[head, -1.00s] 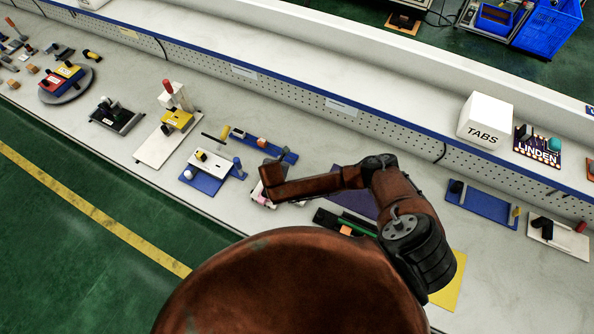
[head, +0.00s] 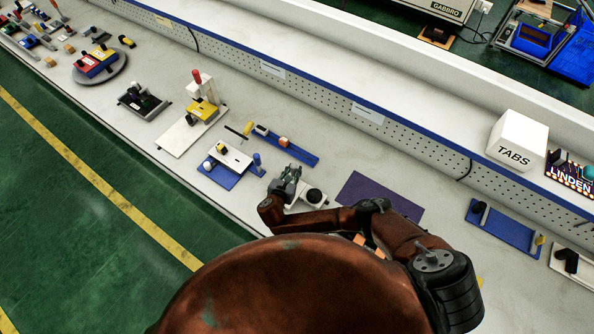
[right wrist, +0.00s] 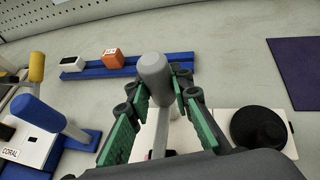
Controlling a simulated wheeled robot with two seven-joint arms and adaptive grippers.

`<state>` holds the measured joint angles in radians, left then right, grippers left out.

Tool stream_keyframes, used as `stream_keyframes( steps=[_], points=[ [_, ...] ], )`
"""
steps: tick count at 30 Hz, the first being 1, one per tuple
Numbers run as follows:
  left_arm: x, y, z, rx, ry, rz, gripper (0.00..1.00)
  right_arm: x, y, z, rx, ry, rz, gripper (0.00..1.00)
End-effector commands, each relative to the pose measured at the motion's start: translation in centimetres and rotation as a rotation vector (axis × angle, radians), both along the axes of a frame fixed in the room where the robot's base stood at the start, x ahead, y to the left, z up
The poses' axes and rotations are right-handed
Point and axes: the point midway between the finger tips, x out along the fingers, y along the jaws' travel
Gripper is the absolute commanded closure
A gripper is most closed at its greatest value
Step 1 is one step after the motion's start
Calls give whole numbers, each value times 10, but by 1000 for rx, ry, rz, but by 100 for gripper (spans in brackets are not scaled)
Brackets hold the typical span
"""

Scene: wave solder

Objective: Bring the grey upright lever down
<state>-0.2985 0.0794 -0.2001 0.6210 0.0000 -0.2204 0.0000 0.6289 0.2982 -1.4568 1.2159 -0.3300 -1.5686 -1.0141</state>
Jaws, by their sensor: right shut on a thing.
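The grey lever (right wrist: 154,78) stands up from a white base plate (right wrist: 222,122) in the right wrist view. It has a thick rounded grey head. My right gripper (right wrist: 158,92) has its green-padded fingers on either side of the lever and is shut on it. In the head view my right gripper (head: 287,182) is over the white base, and the lever is hard to make out there. A round black knob (right wrist: 258,129) sits on the same plate, right of the gripper; it also shows in the head view (head: 314,196). My left gripper is not in view.
A blue-handled white fixture marked CORAL (right wrist: 38,122) stands close on the left. A blue rail with an orange block (right wrist: 113,58) lies behind. A purple mat (head: 380,197) is to the right. Bare bench lies between them; a perforated blue-edged ledge (head: 330,102) runs behind.

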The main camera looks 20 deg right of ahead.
Motion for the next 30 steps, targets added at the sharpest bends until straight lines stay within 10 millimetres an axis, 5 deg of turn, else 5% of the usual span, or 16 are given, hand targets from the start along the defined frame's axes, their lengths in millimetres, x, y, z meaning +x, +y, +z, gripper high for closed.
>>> stream_keyframes(
  steps=[4,10,11,18,30],
  points=[
    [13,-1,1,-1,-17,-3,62,1,1,2,-3,-5,2,100],
    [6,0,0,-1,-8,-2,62,1,0,1,-2,-4,2,100],
    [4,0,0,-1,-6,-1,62,1,0,1,-2,-4,2,78],
    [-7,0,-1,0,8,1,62,0,-1,0,0,-2,0,62],
    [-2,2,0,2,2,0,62,-8,5,3,2,0,1,62]
  ],
)
